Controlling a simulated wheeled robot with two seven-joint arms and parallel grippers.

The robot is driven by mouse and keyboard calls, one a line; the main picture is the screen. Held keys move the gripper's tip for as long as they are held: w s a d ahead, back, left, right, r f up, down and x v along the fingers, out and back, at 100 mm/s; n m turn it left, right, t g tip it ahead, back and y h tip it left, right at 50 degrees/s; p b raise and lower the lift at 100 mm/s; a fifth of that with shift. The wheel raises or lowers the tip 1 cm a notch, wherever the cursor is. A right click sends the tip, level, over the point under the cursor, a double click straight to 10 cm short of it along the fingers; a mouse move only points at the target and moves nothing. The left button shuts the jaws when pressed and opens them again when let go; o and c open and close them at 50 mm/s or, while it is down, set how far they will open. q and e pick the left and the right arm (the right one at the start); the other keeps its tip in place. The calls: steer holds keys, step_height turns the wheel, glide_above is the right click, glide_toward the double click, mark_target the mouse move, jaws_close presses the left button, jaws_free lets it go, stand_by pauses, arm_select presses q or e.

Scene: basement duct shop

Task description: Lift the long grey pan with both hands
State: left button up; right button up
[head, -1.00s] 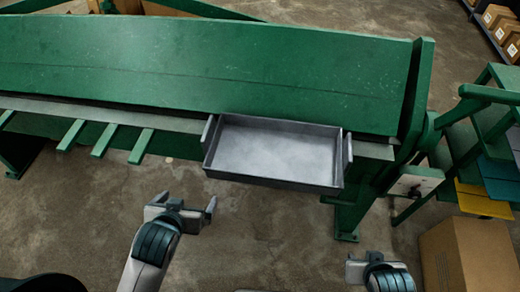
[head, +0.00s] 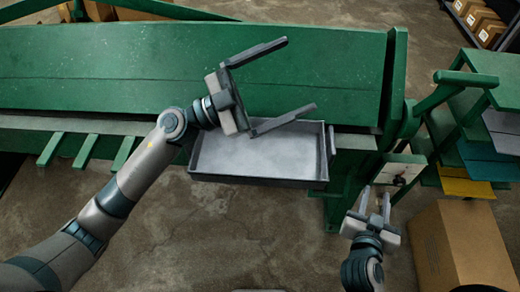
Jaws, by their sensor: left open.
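The long grey pan (head: 262,158) lies flat on the ledge at the front of the green machine, its front wall towards me. Its right handle (head: 331,140) shows at the right end. My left forearm covers much of its left end, so the left handle is mostly hidden. My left gripper (head: 301,74) is open and empty, in front of the green panel, with its lower finger crossing the pan's back edge in the picture. I cannot tell how high above the pan it is. My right gripper (head: 376,192) is open and empty, below and right of the pan.
The green machine (head: 140,75) spans the back, with green bars (head: 86,151) sticking out at left. A cardboard box (head: 453,245) stands at lower right, beside a green rack (head: 482,130) with coloured sheets. The concrete floor below the pan is clear.

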mark_target(332, 129)
arm_select(q)
steer(key=w+a+f+m+g+y, duration=0.1)
steer(key=a+f+m+g+y, duration=0.15)
steer(key=f+y, duration=0.4)
steer(key=w+a+f+m+g+y, duration=0.1)
steer(key=a+f+g+y, duration=0.25)
steer(key=f+y, duration=0.35)
steer(key=w+a+n+y, duration=0.3)
steer(key=w+a+y, duration=0.1)
steer(key=a, duration=0.6)
steer(key=w+a+f+n+t+y, duration=0.1)
steer(key=w+a+n+y, duration=0.2)
steer(key=a, duration=0.7)
steer(key=shift+w+y, duration=0.55)
steer(key=shift+y, duration=0.1)
arm_select(e)
steer(key=w+a+r+n+t+y, duration=0.1)
steer(key=w+a+n+t+y, duration=0.1)
steer(key=a, duration=0.3)
steer(key=w+a+r+n+t+y, duration=0.1)
steer(key=w+a+t+y, duration=0.1)
steer(key=a, duration=0.3)
steer(key=shift+w+a+r+n+t+y, duration=0.15)
steer(key=shift+a+r+n+t+y, duration=0.25)
steer(key=shift+t+y, duration=0.2)
arm_select(q)
steer(key=shift+f, duration=0.1)
